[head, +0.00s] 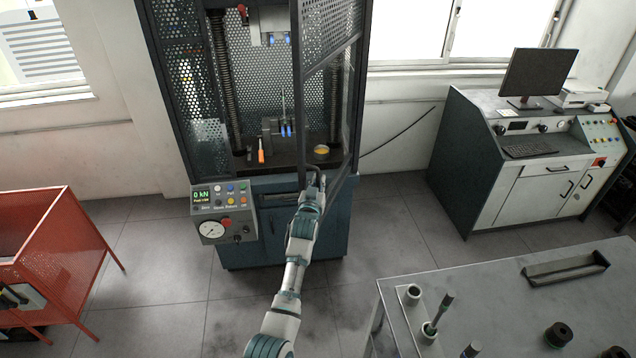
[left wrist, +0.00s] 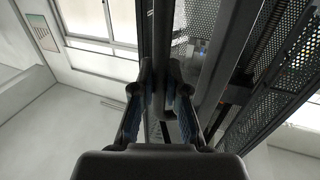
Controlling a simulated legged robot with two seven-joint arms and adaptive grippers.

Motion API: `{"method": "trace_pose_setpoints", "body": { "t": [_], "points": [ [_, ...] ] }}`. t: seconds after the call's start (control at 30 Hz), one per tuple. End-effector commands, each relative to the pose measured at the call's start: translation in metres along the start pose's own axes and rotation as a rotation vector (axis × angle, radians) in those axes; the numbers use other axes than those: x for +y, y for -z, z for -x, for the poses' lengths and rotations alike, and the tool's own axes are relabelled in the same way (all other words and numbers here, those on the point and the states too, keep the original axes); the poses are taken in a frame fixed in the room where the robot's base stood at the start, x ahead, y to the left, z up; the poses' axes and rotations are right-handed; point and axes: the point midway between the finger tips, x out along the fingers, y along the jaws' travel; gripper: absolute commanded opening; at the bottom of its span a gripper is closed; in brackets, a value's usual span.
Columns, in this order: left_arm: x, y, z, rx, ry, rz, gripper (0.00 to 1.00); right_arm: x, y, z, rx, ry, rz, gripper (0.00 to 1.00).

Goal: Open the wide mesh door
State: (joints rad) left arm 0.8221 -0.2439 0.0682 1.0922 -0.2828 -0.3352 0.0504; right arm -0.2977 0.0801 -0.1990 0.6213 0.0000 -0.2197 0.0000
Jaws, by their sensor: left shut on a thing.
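The wide mesh door (head: 328,88) is a dark-framed perforated panel on the front of the testing machine. It stands partly open, angled out from the cabinet on the right side of the opening. My left gripper (head: 314,183) is at the lower part of the door, by its frame. In the left wrist view, the fingers of my left gripper (left wrist: 161,85) close on a dark upright bar of the door (left wrist: 215,60). The exact contact is partly hidden by the dark fingers. My right gripper is in neither view.
The machine's interior holds an orange-handled tool (head: 261,156) and a yellow round item (head: 321,150). A control box (head: 224,214) juts out at the machine's front left. A red mesh cart (head: 70,250) stands left, a grey workbench (head: 460,290) front right, and a console (head: 520,150) back right.

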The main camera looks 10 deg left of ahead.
Motion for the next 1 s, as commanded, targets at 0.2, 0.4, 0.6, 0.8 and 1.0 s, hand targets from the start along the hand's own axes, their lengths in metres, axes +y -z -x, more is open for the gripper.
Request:
{"method": "trace_pose_setpoints", "body": {
  "t": [0.2,0.4,0.6,0.8,1.0],
  "points": [
    [0.003,-0.008,0.001,-0.015,-0.001,0.0,0.38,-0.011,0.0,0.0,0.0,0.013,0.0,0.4],
    [0.003,-0.004,0.0,-0.008,-0.001,0.0,0.39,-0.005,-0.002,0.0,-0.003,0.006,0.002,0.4],
    [0.003,-0.004,0.004,-0.007,0.0,0.0,0.39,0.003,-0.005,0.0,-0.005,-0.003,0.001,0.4],
    [0.002,-0.004,0.029,-0.005,0.0,0.001,0.39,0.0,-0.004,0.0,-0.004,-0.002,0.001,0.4],
    [0.004,-0.005,0.069,-0.007,-0.001,0.001,0.39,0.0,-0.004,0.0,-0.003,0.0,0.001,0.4]
  ]
}}
